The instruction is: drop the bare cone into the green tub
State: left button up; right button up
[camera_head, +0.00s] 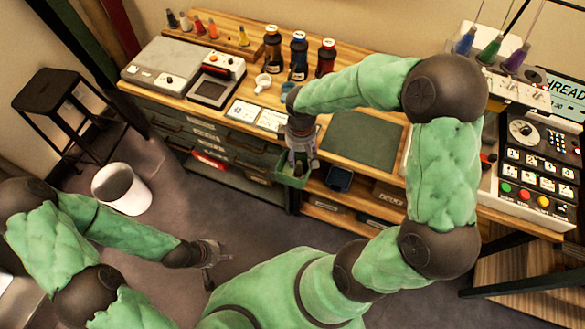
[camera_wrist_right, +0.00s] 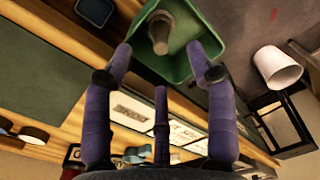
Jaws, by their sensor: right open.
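The green tub (camera_head: 282,178) is at the front edge of the bench in the head view, below my right gripper (camera_head: 301,158). In the right wrist view the tub (camera_wrist_right: 206,30) lies just beyond the fingertips. A bare grey-brown cone (camera_wrist_right: 160,32) shows against the inside of the tub, past the spread fingers of the right gripper (camera_wrist_right: 158,62). No finger visibly grips the cone; I cannot tell whether it rests on the tub's floor. My left gripper (camera_head: 210,260) hangs low over the floor at the left, away from the tub; its finger opening is unclear.
The bench carries a green mat (camera_head: 362,138), dark bottles (camera_head: 299,55), small thread cones (camera_head: 199,27) and a control panel (camera_head: 540,155). A dark blue bin (camera_head: 339,179) sits right of the tub. A white bin (camera_head: 122,188) and black stool (camera_head: 75,105) stand on the floor.

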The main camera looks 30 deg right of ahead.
notch_tip(320, 180, up, 11)
dwell(0.3)
jog(key=shift+f, duration=0.1)
dwell(0.4)
